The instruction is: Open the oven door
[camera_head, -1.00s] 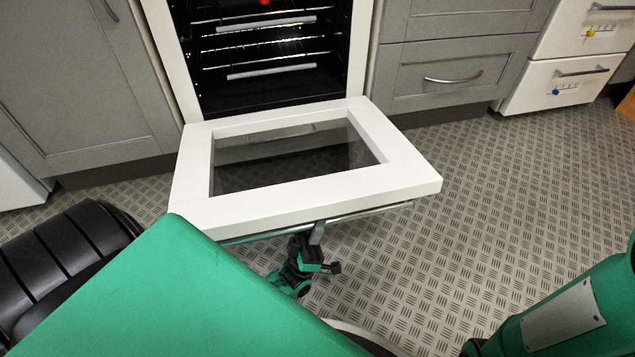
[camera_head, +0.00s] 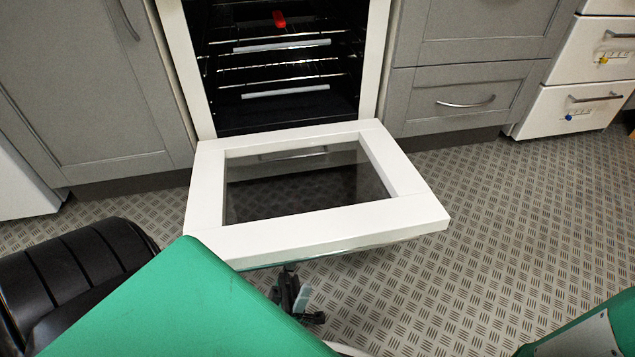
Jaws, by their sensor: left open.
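The oven door (camera_head: 330,229) is swung down and lies about level in front of the oven, white-framed with a dark glass pane. The oven cavity (camera_head: 270,117) stands open behind it, with wire racks and a small red item (camera_head: 279,19) inside. My left gripper (camera_head: 302,297) is below the door's front edge, partly hidden by my green body part. It is open. The door's handle bar is mostly hidden under the front edge, so I cannot tell whether the gripper touches it. My right gripper is not in view; only part of my green right arm shows at the lower right.
Grey cabinets (camera_head: 85,95) stand to the left of the oven, and grey drawers (camera_head: 470,100) to the right. A white drawer unit (camera_head: 575,108) is at the far right. The patterned floor (camera_head: 500,220) to the right of the door is clear.

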